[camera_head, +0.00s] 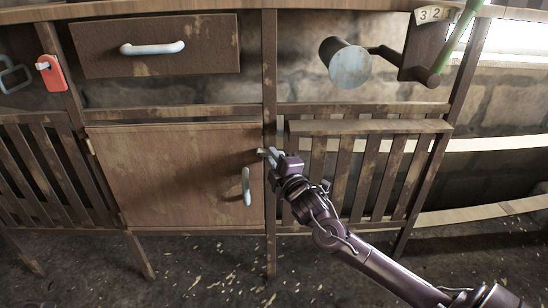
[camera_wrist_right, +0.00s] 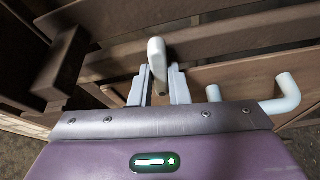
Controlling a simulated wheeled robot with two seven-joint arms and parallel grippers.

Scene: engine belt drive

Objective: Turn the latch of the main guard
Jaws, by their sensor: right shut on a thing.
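The latch of the main guard shows in the right wrist view as a pale rounded lever (camera_wrist_right: 157,58) standing between the two fingers. My right gripper (camera_wrist_right: 159,88) is shut on it. In the head view my right gripper (camera_head: 270,153) is at the upper right edge of the wooden door (camera_head: 165,180), beside the post, and largely hides the latch. The door looks closed. Its pale handle (camera_head: 246,187) is just below and left of the gripper, and also shows in the right wrist view (camera_wrist_right: 285,98). My left gripper is in neither view.
A drawer (camera_head: 150,47) with a white handle is above the door. A slatted panel (camera_head: 365,170) is right of the post, behind my right arm. A crank with a grey drum (camera_head: 349,66) is at upper right. A red tag (camera_head: 52,73) hangs at left.

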